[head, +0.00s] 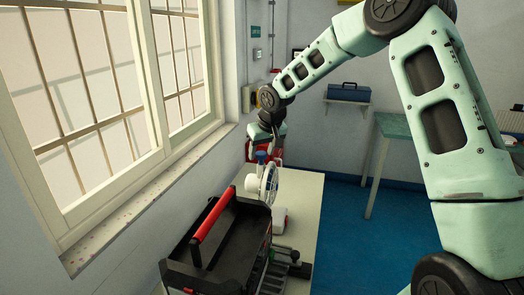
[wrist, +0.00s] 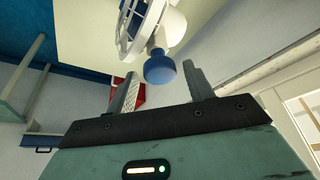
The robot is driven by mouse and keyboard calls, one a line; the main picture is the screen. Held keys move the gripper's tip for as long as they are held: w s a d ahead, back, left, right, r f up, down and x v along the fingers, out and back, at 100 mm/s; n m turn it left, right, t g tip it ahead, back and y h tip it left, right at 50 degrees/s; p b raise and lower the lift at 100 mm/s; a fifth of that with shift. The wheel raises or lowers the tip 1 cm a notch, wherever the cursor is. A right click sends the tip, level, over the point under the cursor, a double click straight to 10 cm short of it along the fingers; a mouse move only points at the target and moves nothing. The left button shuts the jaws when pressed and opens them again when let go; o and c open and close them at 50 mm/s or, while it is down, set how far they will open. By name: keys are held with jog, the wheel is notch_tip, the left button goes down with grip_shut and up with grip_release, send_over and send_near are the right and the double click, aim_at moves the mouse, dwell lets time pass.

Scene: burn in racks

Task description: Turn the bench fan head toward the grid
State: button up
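The bench fan (head: 268,184) is white with a round guard and stands on the pale bench below the window. A blue knob (head: 261,157) sits on top of it. In the wrist view the fan guard (wrist: 133,28) is at the top, with the blue knob (wrist: 160,69) below it. My gripper (wrist: 160,75) is open, its two fingers either side of the knob with gaps showing. In the head view my gripper (head: 264,146) is just above the fan, and its fingers are hard to make out. A barred window (head: 95,90) is at the left; I cannot tell whether this is the grid.
A black tool tote (head: 225,250) with a red handle stands in front of the fan, close to it. A red object (head: 250,152) is behind my gripper. A green table (head: 395,128) stands at the back right. Blue floor (head: 345,225) is clear right of the bench.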

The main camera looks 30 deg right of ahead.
grip_shut()
jog(key=shift+f+m+b, duration=0.1)
jog(key=shift+m+b, duration=0.2)
jog(key=shift+b, duration=0.15)
jog(key=m+b, duration=0.1)
jog(key=m+h+b, duration=0.1)
jog(key=b, duration=0.1)
jog(key=shift+w+a+f, duration=0.1)
jog(key=shift+a+f, duration=0.05)
jog(key=shift+a, duration=0.1)
jog(key=m+b, duration=0.1)
jog(key=m, duration=0.1)
jog(key=m+h+b, duration=0.1)
jog(key=m+b, duration=0.1)
jog(key=shift+g+h, duration=0.3)
jog(key=shift+g, duration=0.1)
jog(key=m, duration=0.1)
jog(key=m+g+h, duration=0.1)
jog(key=m, duration=0.3)
jog(key=shift+w+a+r, duration=0.1)
jog(key=shift+w+r, duration=0.05)
jog(key=shift+r, duration=0.2)
jog(key=m+g+p, duration=0.1)
jog(key=m, duration=0.2)
jog(key=shift+m+g+h+p, duration=0.35)
jog(key=shift+m+g+h, duration=0.05)
jog(key=shift+w+m+g+p, duration=0.1)
jog(key=shift+m+g+p, duration=0.45)
jog(key=shift+m, duration=0.55)
jog(key=shift+f, duration=0.1)
